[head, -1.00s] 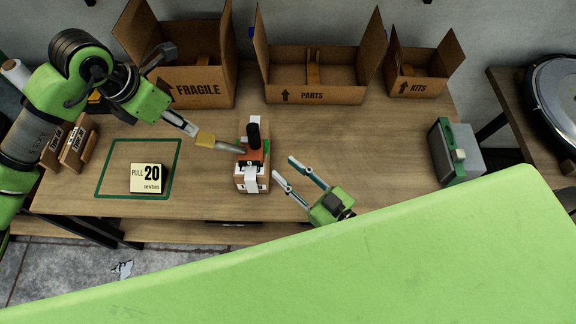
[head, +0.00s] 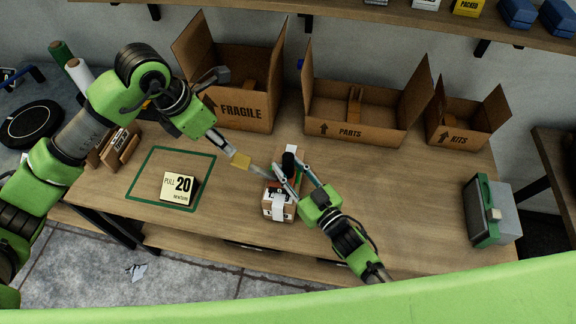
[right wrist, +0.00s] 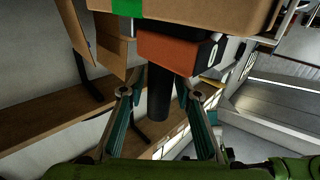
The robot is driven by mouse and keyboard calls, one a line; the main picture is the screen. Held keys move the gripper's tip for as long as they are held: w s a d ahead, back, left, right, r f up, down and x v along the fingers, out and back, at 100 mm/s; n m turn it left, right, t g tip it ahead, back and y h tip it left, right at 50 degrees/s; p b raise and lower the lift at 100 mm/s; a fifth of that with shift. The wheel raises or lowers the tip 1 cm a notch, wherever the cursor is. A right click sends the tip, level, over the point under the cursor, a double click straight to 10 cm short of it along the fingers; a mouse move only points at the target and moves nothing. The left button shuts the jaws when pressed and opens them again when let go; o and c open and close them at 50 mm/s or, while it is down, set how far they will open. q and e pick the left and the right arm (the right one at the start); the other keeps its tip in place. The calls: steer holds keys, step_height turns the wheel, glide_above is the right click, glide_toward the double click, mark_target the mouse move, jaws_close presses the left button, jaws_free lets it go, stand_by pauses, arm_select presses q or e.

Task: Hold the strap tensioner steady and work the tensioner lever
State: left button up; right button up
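The strap tensioner has an orange-red body (right wrist: 180,50) and a black upright lever (head: 289,163). My left gripper (head: 258,170) points at the tensioner's left side.
Open cartons marked FRAGILE (head: 240,110), PARTS (head: 350,131) and KITS (head: 459,138) line the back. A PULL 20 sign (head: 178,188) stands in a green outline (head: 143,190) at left. A green-grey device (head: 491,212) is at right. Bare tabletop (head: 400,190) lies between.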

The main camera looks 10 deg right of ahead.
steer(key=shift+w, duration=0.1)
jaws_close()
arm_select(q)
steer(key=shift+n, duration=0.3)
jaws_close()
step_height(320, 180, up, 5)
steer(key=w+n+g, duration=0.3)
steer(key=n, duration=2.1)
steer(key=shift+d+r+n+g+h, duration=0.2)
steer(key=shift+d+n+g+h, duration=0.1)
steer(key=shift+d+n+h, duration=0.1)
